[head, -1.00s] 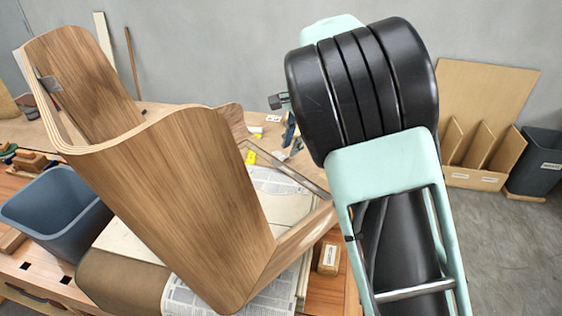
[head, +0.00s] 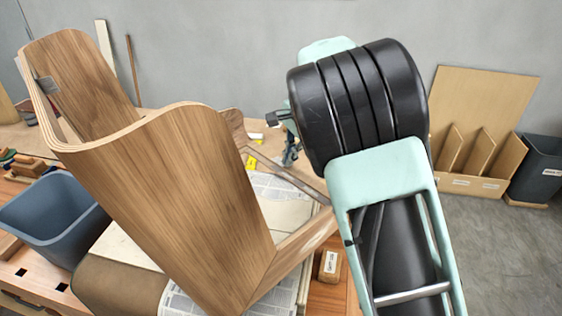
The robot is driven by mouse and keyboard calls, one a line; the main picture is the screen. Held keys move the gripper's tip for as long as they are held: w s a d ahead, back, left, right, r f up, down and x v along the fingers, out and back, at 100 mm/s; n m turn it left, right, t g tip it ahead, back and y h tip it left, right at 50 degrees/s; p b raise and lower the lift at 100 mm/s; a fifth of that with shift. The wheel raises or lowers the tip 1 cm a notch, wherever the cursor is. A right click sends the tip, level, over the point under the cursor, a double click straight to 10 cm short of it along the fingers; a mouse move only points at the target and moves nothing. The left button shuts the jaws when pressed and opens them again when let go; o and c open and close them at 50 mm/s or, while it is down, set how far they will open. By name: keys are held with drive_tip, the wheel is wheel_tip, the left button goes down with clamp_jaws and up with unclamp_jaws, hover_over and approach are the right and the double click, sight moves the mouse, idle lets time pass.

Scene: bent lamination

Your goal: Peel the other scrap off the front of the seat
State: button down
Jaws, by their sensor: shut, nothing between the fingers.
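The bent wooden seat shell (head: 185,195) stands large at the left and middle of the head view, with its layered edge towards the upper left. A small grey patch (head: 47,85) shows at that edge; I cannot tell whether it is a scrap. No other scrap can be made out on the faces I see. My arm fills the right of the view and hides most of my gripper (head: 272,119). Only a small dark tip pokes out left of the arm, shut and empty, apart from the shell in the picture. Its distance from the shell is unclear.
A blue-grey bin (head: 52,215) stands at the left of the bench. Newspaper (head: 275,186) lies behind the shell and under it. A small labelled wooden block (head: 330,264) sits right of the shell. A plywood rack (head: 480,150) and dark bin (head: 538,168) stand at the far right.

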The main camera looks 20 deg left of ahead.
drive_tip(key=shift+r+p, duration=0.45)
idle(0.5)
wheel_tip(320, 180, up, 6)
drive_tip(key=p, duration=0.4)
drive_tip(key=shift+f, duration=0.1)
drive_tip(key=shift+d, duration=0.1)
idle(0.5)
